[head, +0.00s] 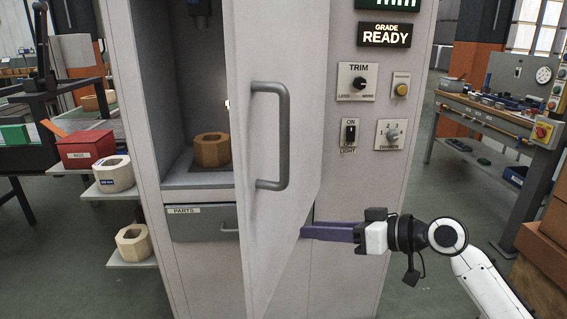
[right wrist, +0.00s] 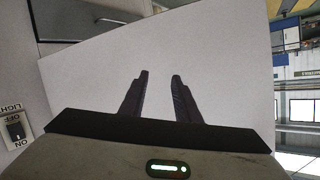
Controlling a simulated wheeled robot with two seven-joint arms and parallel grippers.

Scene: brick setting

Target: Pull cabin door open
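The cabin door (head: 270,60) is a tall pale grey panel, standing ajar and swung out from the cabinet in the head view. Its grey bar handle (head: 285,135) is on the face toward me. My right gripper (head: 306,231) comes from the right, low beside the door's right edge, its purple-grey fingers pointing left. In the right wrist view its two dark fingers (right wrist: 159,82) are apart with nothing between them. They point at the broad pale door panel (right wrist: 225,75); I cannot tell if they touch it. My left gripper is not in view.
The cabinet interior holds a brown octagonal block (head: 212,150) above a parts drawer (head: 200,224). A control panel with a trim knob (head: 358,84) and light switch (head: 350,132) is right of the door. Cardboard boxes (head: 543,245) stand near my right arm.

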